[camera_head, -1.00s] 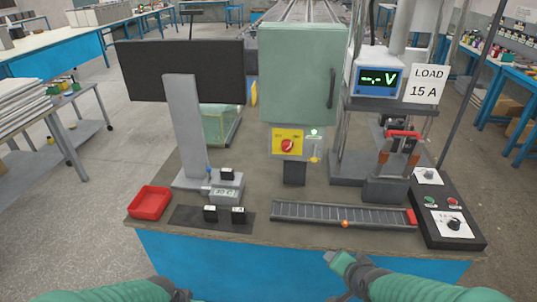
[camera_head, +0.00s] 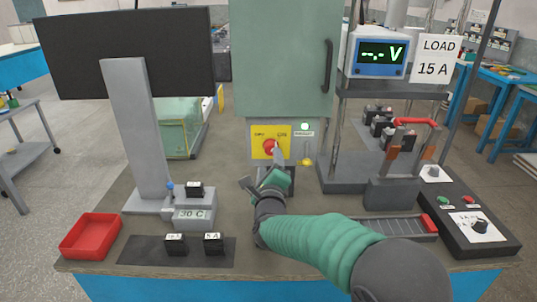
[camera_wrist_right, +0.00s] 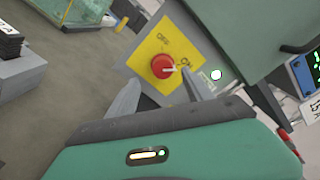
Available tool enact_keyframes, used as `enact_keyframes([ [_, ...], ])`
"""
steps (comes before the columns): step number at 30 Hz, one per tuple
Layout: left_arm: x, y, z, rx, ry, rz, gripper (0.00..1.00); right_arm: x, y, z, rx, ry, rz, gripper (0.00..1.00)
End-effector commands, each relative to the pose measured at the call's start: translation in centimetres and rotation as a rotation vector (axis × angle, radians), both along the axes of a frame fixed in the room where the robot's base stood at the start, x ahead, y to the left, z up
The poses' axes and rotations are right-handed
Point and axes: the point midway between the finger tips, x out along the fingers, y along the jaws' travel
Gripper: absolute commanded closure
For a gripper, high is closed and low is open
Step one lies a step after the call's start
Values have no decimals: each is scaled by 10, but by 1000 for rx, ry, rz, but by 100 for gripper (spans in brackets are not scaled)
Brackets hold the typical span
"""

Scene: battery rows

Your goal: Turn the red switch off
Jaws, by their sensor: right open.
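The red switch (camera_head: 269,147) is a round knob with a pale pointer on a yellow plate (camera_head: 284,133), low on the green cabinet's front. In the right wrist view the red knob (camera_wrist_right: 162,66) sits between my finger directions, its pointer turned toward the ON label. My right gripper (camera_head: 262,178) is just in front of and below the plate, open and empty; its two grey fingers (camera_wrist_right: 160,98) spread either side of the knob in the wrist view, apart from it as far as I can tell. My left gripper is not in view.
A lit green lamp (camera_head: 305,127) is right of the plate, with a small yellow item (camera_head: 305,160) below it. The green cabinet (camera_head: 282,60) stands above. A monitor (camera_head: 128,52), a red tray (camera_head: 91,236) and small black blocks are left. A control box (camera_head: 470,220) is right.

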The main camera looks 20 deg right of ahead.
Motion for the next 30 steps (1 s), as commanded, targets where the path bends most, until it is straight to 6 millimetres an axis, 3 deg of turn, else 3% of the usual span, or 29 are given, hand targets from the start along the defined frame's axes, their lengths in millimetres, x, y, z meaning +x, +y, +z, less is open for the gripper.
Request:
enact_keyframes([
  [3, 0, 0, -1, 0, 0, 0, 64, 28, -10, -1, 1, -2, -3, 41],
  [9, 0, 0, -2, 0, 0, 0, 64, 57, -18, 0, -1, 0, -3, 41],
  [19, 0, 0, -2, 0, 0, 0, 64, 62, -19, 0, -1, 0, 0, 42],
  [30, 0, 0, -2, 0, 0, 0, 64, 62, -19, -1, -1, 2, 0, 90],
])
